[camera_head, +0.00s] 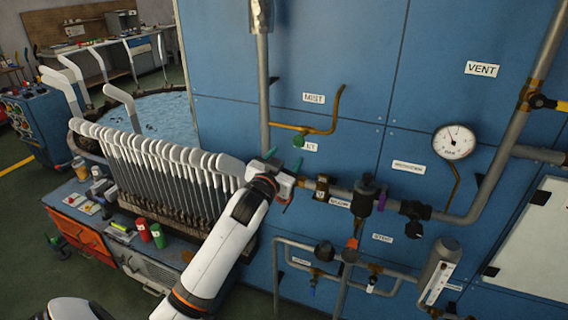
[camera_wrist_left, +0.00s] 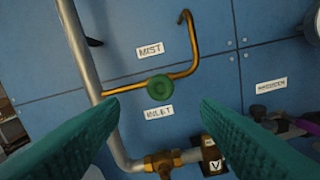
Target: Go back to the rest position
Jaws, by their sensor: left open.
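My left gripper (camera_head: 278,178) is in front of the blue panel in the head view, near the pipes. In the left wrist view its two teal fingers (camera_wrist_left: 152,128) are spread wide apart with nothing between them. A green round valve knob (camera_wrist_left: 160,87) on a brass pipe shows between and beyond the fingers, above the INLET label (camera_wrist_left: 159,113). In the head view the same knob (camera_head: 299,141) sits just above and right of the gripper, apart from it. My right gripper does not show in either view.
The blue panel (camera_head: 350,60) carries pipes, valves and a round gauge (camera_head: 454,142). A rack of white sock boards (camera_head: 165,160) stands to the left, close to my left arm. A water tub (camera_head: 165,115) is behind it. A workbench (camera_head: 120,45) is at the back left.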

